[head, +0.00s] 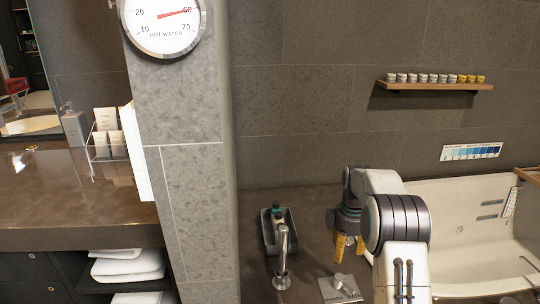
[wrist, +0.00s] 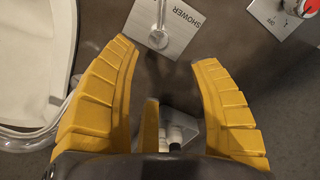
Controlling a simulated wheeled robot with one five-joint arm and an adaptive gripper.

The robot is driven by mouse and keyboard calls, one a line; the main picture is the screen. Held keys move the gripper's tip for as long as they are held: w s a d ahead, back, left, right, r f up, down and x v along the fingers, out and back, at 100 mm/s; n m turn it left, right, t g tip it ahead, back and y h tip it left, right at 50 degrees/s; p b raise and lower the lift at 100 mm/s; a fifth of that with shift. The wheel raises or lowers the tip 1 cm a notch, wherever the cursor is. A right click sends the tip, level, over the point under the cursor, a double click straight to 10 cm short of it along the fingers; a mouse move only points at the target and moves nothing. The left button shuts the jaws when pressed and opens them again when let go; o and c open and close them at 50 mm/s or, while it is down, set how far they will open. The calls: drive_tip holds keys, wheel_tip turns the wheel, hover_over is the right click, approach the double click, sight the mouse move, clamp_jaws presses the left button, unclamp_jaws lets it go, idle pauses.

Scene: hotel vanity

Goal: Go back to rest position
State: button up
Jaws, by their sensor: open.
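My gripper (wrist: 160,65) has yellow ribbed fingers spread wide apart in the wrist view, open with nothing held between them. A grey plate marked SHOWER (wrist: 178,38) with a metal lever lies beyond the fingertips, apart from them as far as I can tell. In the head view my gripper (head: 347,246) points down over the brown counter beside the bathtub, its yellow fingers partly hidden by my arm. The metal plate (head: 340,288) shows just below it.
A faucet (head: 283,258) and a dark tray (head: 269,238) with a bottle stand left of my gripper. The white bathtub (head: 475,225) lies to the right. A stone pillar (head: 190,190) with a gauge (head: 162,22) rises at left. A red-topped knob (wrist: 305,7) shows in the wrist view.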

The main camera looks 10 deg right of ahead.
drive_tip(key=s+a+r+m+t+p, duration=0.1)
drive_tip(key=s+a+r+p, duration=0.2)
drive_tip(key=r, duration=0.5)
drive_tip(key=s+a+r+m+p, duration=0.2)
drive_tip(key=s+r+p, duration=0.2)
drive_tip(key=s+r, duration=0.25)
drive_tip(key=s+a+r+m+t+p, duration=0.1)
drive_tip(key=s+a+r+p, duration=0.2)
drive_tip(key=r, duration=0.5)
drive_tip(key=s+a+r+m+p, duration=0.1)
drive_tip(key=s+r+p, duration=0.2)
drive_tip(key=s, duration=0.3)
drive_tip(key=s+a+r+m+t+p, duration=0.1)
drive_tip(key=s+r+m+p, duration=0.1)
drive_tip(key=s, duration=0.5)
drive_tip(key=s+a+r+m+p, duration=0.1)
drive_tip(key=s+r+m+p, duration=0.1)
drive_tip(key=s+r+p, duration=0.2)
drive_tip(key=shift+s+a+p, duration=0.15)
drive_tip(key=shift+s+p, duration=0.15)
drive_tip(key=shift+s, duration=1.4)
